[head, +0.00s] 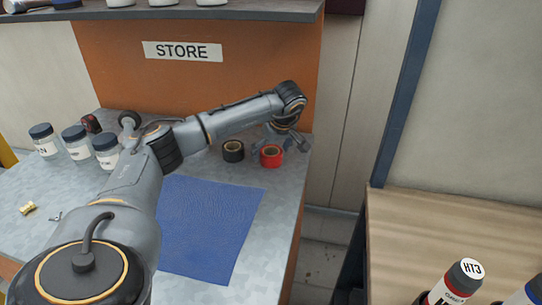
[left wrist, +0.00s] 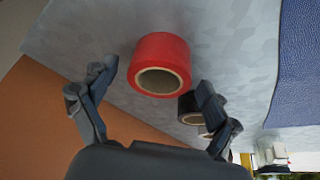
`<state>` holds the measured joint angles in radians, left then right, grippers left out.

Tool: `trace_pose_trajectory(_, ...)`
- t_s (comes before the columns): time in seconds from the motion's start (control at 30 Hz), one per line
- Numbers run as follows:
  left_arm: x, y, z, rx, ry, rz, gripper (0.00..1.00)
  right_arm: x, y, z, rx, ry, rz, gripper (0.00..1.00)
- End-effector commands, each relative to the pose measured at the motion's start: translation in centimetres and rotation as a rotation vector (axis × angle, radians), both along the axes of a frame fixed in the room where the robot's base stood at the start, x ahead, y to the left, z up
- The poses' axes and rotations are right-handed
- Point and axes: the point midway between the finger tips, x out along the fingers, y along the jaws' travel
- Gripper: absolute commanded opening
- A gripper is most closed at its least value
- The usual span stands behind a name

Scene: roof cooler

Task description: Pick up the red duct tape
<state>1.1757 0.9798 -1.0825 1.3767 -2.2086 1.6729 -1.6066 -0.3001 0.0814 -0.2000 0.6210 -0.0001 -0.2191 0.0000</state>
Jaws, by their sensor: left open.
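The red duct tape (head: 271,156) lies on the grey bench near its right edge, next to a roll of black tape (head: 233,151). In the left wrist view the red roll (left wrist: 165,57) is ahead of my left gripper (left wrist: 152,95), between the lines of its two fingers and beyond the tips. The fingers are spread and hold nothing. In the head view my left gripper (head: 290,138) is just behind and right of the red roll. The black roll (left wrist: 190,108) shows partly behind the right finger. My right gripper is in neither view.
A blue mat (head: 212,225) lies in front of the rolls. Several lidded jars (head: 76,143) stand at the left. An orange panel (head: 190,80) with a STORE sign rises behind. A wooden table (head: 450,225) with bottles stands at the right, across a gap.

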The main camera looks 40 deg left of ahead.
Motion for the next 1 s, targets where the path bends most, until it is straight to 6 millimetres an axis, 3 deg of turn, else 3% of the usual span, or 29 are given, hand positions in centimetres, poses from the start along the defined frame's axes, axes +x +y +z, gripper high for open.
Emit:
trace_pose_trajectory(0.33,0.14,0.26,-0.81,0.0,-0.001,-0.001,0.86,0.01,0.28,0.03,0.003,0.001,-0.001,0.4)
trace_pose_trajectory(0.67,0.14,0.24,-0.8,0.0,-0.001,-0.001,0.21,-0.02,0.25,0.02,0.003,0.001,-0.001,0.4)
trace_pose_trajectory(1.0,0.21,0.25,-0.32,0.0,-0.004,-0.001,0.21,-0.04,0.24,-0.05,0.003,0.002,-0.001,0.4)
